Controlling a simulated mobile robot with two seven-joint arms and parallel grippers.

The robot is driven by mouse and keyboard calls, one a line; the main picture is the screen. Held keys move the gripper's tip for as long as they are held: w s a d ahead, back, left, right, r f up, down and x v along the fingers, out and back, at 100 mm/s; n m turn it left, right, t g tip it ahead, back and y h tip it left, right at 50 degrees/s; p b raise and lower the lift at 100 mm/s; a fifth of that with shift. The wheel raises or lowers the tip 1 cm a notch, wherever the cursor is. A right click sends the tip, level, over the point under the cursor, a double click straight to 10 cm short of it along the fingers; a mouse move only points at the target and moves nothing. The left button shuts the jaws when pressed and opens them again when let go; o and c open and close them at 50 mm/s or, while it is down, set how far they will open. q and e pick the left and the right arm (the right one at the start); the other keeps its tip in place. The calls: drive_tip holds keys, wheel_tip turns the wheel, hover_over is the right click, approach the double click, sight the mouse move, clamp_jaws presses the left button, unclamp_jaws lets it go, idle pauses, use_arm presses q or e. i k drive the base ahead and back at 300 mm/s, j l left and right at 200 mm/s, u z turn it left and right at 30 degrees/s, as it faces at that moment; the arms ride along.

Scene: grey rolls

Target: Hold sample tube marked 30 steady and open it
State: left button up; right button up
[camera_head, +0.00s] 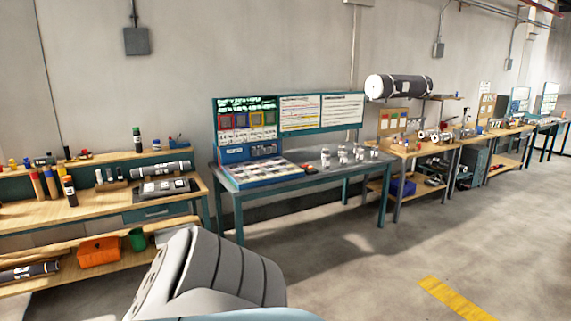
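No label reading 30 can be made out, so I cannot tell which thing is the sample tube. On the left bench stand a dark tube with a white label (69,191), brown tubes (37,187) and a dark tube with a green top (137,141). Several small whitish containers (342,153) stand on the middle table (300,176), too small to read. Neither of my grippers is in view. A grey ribbed part, likely mine, fills the bottom centre.
The left bench (95,207) holds a grey roll (158,170), with an orange box (99,251) and a green cup (138,240) on its lower shelf. A blue-edged tray (252,182) lies on the middle table. Further benches run right. The floor (370,275) at right is clear.

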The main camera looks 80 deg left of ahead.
sight(73, 197)
drive_tip(key=u, duration=0.4)
drive_tip(key=j+u, duration=0.15)
drive_tip(key=u, duration=0.25)
drive_tip(key=j+u, duration=0.1)
drive_tip(key=u, duration=0.75)
drive_tip(key=i+j+u, duration=0.1)
drive_tip(key=j+u, duration=0.3)
drive_tip(key=i+j+u, duration=0.15)
drive_tip(key=u, duration=0.2)
drive_tip(key=i+j+u, duration=0.2)
drive_tip(key=j+u, duration=0.2)
drive_tip(key=i+j+u, duration=0.5)
drive_tip(key=i, duration=0.2)
drive_tip(key=i+j+u, duration=0.1)
drive_tip(key=i+u, duration=0.15)
drive_tip(key=i, duration=0.15)
drive_tip(key=i+j, duration=0.15)
drive_tip(key=i, duration=0.45)
drive_tip(key=i+j, duration=0.2)
drive_tip(key=i, duration=0.4)
